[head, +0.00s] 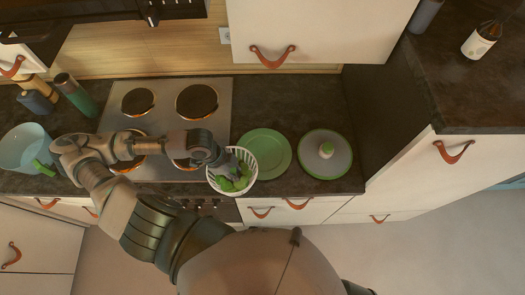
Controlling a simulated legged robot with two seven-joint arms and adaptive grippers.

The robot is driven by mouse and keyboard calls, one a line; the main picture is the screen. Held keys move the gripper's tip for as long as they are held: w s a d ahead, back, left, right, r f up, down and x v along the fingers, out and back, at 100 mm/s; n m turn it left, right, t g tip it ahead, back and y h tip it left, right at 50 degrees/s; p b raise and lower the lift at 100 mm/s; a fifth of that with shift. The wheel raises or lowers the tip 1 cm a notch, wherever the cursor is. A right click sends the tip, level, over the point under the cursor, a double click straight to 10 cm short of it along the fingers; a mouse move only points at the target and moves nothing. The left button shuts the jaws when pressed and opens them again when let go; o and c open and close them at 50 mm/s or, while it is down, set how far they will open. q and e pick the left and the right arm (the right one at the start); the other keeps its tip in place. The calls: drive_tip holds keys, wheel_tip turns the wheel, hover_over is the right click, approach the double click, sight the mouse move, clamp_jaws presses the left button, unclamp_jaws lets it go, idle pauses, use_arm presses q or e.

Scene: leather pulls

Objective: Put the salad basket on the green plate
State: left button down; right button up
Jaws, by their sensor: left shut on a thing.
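The salad basket (245,157) is a white slatted bowl with green leaves inside. It is at the front of the counter, between the stove and the green plate (279,150), and overlaps the plate's left edge in the head view. My left gripper (227,166) reaches in from the left and is shut on the basket; its fingertips are partly hidden among the leaves and rim. I cannot tell how high the basket is above the counter. The plate is flat with nothing else on it. My right gripper is out of view.
A green-rimmed lid (339,160) with a knob lies right of the plate. The stove (165,105) has several burners. A pale blue bowl (22,148) and bottles (75,95) stand at the left. Dark counter behind the plate is clear.

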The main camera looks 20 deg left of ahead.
sight(248, 158)
use_arm(q)
drive_tip(key=shift+f+b, duration=0.1)
drive_tip(key=shift+b, duration=0.25)
drive_tip(key=w+b, duration=0.1)
drive_tip(key=w+d+b, duration=0.1)
drive_tip(key=b, duration=0.1)
drive_tip(key=shift+f+b, duration=0.3)
drive_tip(key=shift+f, duration=0.05)
drive_tip(key=w, duration=0.1)
drive_tip(key=w+d+p, duration=0.1)
drive_tip(key=w, duration=0.2)
drive_tip(key=shift+w+d+r, duration=0.15)
drive_tip(key=shift+d+r, duration=0.1)
drive_tip(key=shift+r, duration=0.15)
drive_tip(key=w, duration=0.2)
drive_tip(key=w+d, duration=0.1)
drive_tip(key=w, duration=0.2)
drive_tip(key=w+f+p, duration=0.1)
drive_tip(key=w, duration=0.2)
drive_tip(key=shift+d, duration=0.3)
drive_tip(key=shift+w, duration=0.35)
drive_tip(key=shift+w+f, duration=0.1)
drive_tip(key=shift+f, duration=0.1)
wheel_tip(248, 158, down, 3)
drive_tip(key=shift+f, duration=0.2)
drive_tip(key=c, duration=1)
unclamp_jaws()
